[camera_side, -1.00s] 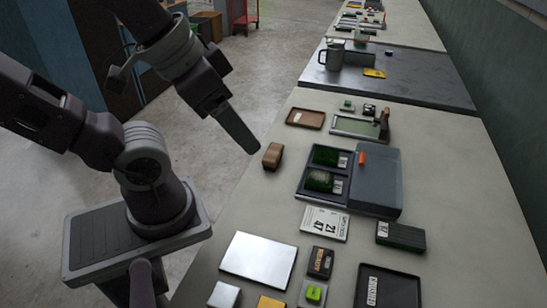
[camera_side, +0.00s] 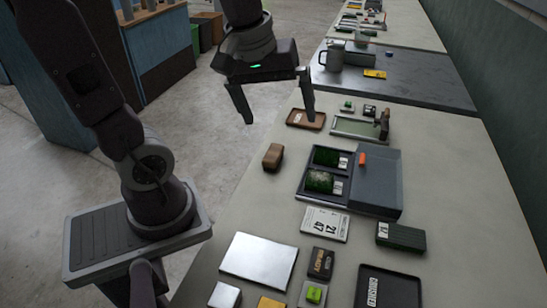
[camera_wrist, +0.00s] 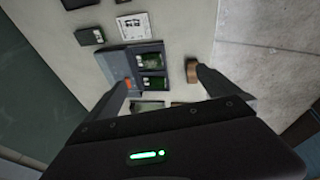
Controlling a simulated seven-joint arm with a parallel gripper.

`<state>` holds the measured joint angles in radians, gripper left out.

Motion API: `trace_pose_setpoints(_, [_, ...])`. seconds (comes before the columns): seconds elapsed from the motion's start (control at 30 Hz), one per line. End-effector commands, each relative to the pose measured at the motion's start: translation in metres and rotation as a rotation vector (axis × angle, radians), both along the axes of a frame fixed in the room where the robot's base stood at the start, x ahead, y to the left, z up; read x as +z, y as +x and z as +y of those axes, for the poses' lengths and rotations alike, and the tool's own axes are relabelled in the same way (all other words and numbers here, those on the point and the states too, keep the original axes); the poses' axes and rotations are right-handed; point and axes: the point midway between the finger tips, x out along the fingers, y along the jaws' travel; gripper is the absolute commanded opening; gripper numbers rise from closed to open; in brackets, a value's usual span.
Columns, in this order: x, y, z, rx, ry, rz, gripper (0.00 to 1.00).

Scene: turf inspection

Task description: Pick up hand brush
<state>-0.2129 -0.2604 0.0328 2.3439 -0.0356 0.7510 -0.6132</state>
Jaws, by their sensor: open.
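A small brown block with rounded edges (camera_side: 273,157), which looks like the hand brush, lies on the pale bench near its left edge. My gripper (camera_side: 280,119) is open and empty, fingers pointing down and spread wide. In the side view it appears above and beyond the brown block, with the right finger in front of the brown tray.
A dark case (camera_side: 375,183) with green pieces in its compartments stands right of the block. A brown tray (camera_side: 305,127) and a green-topped board (camera_side: 355,127) lie behind. A date card (camera_side: 325,224) and metal plate (camera_side: 259,258) lie nearer. Bench around the block is clear.

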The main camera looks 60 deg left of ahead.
Motion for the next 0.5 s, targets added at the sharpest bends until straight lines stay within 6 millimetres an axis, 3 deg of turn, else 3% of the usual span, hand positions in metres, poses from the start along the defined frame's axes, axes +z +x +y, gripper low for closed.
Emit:
trace_pose_setpoints(0.1, [-0.054, 0.045, 0.059, 0.551, -0.136, 0.107, 1.00])
trace_pose_setpoints(0.23, [-0.120, 0.064, 0.118, 1.073, -0.222, 0.177, 1.00])
trace_pose_setpoints(0.33, [-0.157, 0.065, 0.145, 1.328, -0.249, 0.204, 1.00])
trace_pose_setpoints(0.5, [-0.185, 0.062, 0.158, 1.470, -0.260, 0.220, 1.00])
